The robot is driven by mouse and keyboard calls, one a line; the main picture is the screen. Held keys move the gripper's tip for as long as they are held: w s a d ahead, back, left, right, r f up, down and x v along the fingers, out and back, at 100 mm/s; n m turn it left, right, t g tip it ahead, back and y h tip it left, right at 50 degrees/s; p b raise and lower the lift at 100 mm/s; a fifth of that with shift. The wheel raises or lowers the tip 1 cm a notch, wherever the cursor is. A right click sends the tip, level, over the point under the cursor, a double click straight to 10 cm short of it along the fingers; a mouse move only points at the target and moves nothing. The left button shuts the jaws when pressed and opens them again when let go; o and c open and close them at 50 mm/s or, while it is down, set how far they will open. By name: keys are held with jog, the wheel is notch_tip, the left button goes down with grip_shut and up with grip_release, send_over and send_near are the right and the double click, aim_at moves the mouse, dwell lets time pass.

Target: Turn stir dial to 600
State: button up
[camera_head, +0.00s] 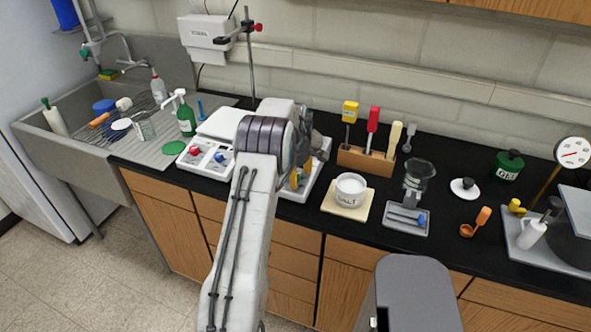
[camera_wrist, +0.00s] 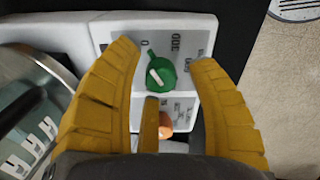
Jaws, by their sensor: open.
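The stir dial (camera_wrist: 160,73) is a green knob with a white mark on a pale panel (camera_wrist: 115,28). Its pointed tab faces up, toward the printed 0. The labels 300 and, partly covered, what looks like 600 sit to the right of 0. My gripper (camera_wrist: 164,52) is open, its yellow fingers spread on either side of the dial with gaps visible. A shorter yellow finger is just below the dial. In the head view my arm hides the dial; part of the white device (camera_head: 325,155) shows beside it.
An orange knob (camera_wrist: 165,126) sits close below the dial. A metallic or glass vessel (camera_wrist: 25,95) is at left. In the head view, a salt jar (camera_head: 350,189) and a wooden tool rack (camera_head: 365,161) stand right of the arm; another control panel (camera_head: 207,153) is left.

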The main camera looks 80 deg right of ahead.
jog(key=shift+f+p, duration=0.35)
jog(key=shift+c, duration=0.2)
grip_shut()
dwell(0.5)
